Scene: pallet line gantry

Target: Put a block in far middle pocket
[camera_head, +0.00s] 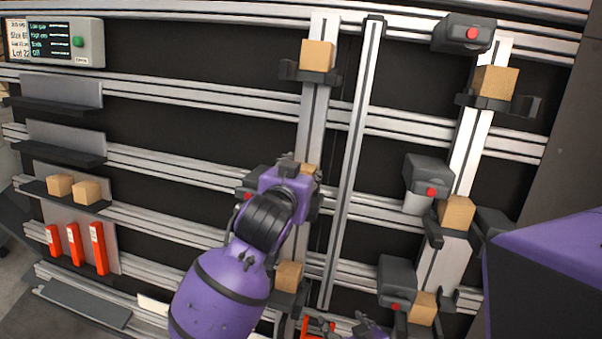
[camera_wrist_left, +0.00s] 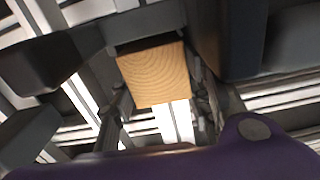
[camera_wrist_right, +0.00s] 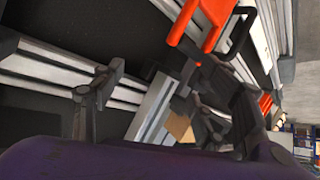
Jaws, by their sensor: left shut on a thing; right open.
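My left gripper (camera_head: 296,176) is at the middle height of the central upright (camera_head: 312,120), its arm hiding much of what lies behind. It is shut on a wooden block (camera_head: 309,170), which also shows between the fingers in the left wrist view (camera_wrist_left: 155,75). Dark brackets are close around that block; I cannot tell whether it rests in a pocket. Other blocks sit in pockets at the top (camera_head: 318,56) and bottom (camera_head: 288,275) of this upright. My right gripper (camera_head: 365,328) is open, low at the bottom edge; a block (camera_wrist_right: 180,128) shows beyond its fingers in the right wrist view.
The right upright carries blocks at top (camera_head: 495,82), middle (camera_head: 455,212) and bottom (camera_head: 422,308), near dark units with red buttons (camera_head: 428,178). Two loose blocks (camera_head: 74,189) sit on a left shelf above red-orange pieces (camera_head: 74,244). A red-orange part (camera_wrist_right: 201,25) is close to my right gripper.

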